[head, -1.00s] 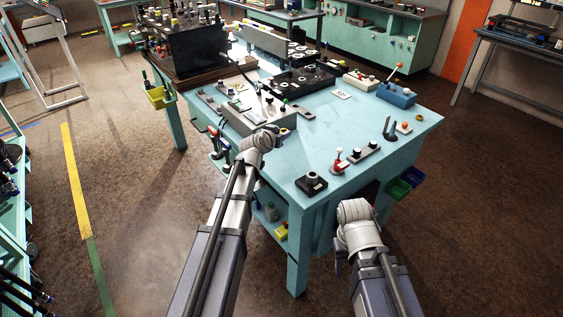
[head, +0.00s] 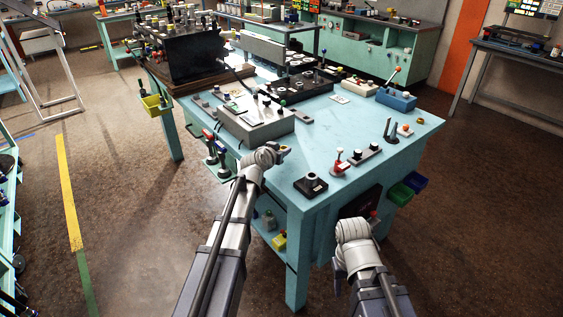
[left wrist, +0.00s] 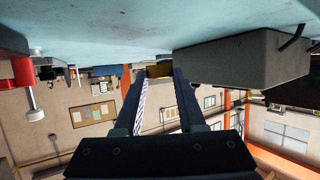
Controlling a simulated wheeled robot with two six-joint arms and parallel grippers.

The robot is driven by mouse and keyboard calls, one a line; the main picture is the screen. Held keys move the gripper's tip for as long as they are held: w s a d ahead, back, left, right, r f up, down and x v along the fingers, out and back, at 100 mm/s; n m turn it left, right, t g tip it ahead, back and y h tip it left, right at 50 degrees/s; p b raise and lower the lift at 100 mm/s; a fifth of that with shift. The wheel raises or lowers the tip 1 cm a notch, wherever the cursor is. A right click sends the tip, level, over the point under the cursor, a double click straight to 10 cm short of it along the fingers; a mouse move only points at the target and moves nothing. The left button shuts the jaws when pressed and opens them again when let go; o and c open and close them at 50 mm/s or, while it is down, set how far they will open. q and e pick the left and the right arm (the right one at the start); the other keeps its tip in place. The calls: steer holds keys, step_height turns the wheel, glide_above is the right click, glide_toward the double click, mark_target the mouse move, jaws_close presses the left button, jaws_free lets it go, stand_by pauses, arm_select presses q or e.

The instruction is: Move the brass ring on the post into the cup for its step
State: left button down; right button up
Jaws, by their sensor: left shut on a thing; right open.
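My left gripper (head: 284,149) is at the left edge of the blue table (head: 330,120), in front of the grey box (head: 256,120). In the left wrist view its two long fingers (left wrist: 160,72) are shut on a small brass-coloured piece (left wrist: 159,70), which looks like the brass ring. I cannot make out its shape. A black block with a round cup-like top (head: 311,181) stands at the near corner of the table. My right gripper (head: 358,230) is low in front of the table's right side. Its fingers are mostly hidden behind its wrist.
A grey strip with black knobs (head: 366,156) and a red-handled piece (head: 340,164) lie near the front. A blue box with a lever (head: 396,98) is further back. The left wrist view is upside down, with the grey box (left wrist: 240,60) beside the fingers. The table's middle is clear.

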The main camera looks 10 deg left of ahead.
arm_select(q)
steer(key=shift+f+b, duration=1.6)
steer(key=shift+f, duration=0.2)
steer(key=shift+f, duration=0.25)
steer(key=c, duration=0.5)
jaws_free()
steer(key=shift+r, duration=0.15)
steer(key=shift+r, duration=0.2)
steer(key=p+v, duration=0.4)
steer(key=v, duration=0.8)
steer(key=shift+p, duration=0.3)
